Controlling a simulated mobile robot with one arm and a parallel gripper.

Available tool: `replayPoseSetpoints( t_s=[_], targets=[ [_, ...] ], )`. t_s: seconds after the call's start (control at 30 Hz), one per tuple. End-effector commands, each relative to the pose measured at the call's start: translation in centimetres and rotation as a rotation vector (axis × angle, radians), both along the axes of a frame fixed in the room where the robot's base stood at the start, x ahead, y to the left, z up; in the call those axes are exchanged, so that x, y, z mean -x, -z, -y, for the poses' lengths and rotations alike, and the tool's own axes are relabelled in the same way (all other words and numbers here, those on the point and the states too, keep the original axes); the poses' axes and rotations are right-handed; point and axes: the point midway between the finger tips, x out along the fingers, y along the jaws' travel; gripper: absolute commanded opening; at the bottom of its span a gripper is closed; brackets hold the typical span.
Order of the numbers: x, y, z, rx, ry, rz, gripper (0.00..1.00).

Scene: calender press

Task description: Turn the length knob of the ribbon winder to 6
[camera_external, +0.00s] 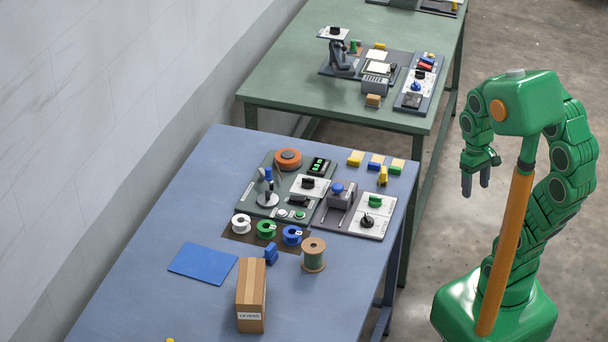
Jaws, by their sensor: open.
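What looks like the ribbon winder is a dark green unit (262,207) on the blue-grey table. It has an orange reel (288,159), a small display (319,167) with green digits, and a black knob (308,183) on a light plate. Another black knob (368,220) sits on a light panel to its right. I cannot tell which one is the length knob; the markings and settings are too small to read. My gripper (476,184) is open and empty, fingers pointing down, in the air to the right of the table and away from the knobs.
White (241,222), green (265,229) and blue (291,234) spools line the unit's front. A larger spool (314,254), a cardboard box (251,295) and a blue mat (203,263) are nearer. A grey press (341,196) stands beside the unit. A green table (290,87) stands behind.

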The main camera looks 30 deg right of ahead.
Motion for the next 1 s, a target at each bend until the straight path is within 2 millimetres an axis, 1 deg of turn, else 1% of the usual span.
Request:
replayPoseSetpoints(
  t_s=[0.03,0.2,0.27,0.5,0.77,1.0],
  targets=[
    [-1.3,-0.2,-0.3,-0.005,-0.045,-0.001,0.69],
    [-5.5,-0.9,-1.2,-0.024,-0.212,0.009,0.69],
    [-6.9,-1.1,-1.6,-0.031,-0.270,0.011,0.69],
    [-12.8,-1.5,-3.4,-0.056,-0.505,0.025,0.69],
    [-19.1,-1.3,-6.0,-0.080,-0.759,0.038,0.69],
    [-24.5,-0.5,-8.9,-0.100,-0.995,0.048,0.69]
  ],
)
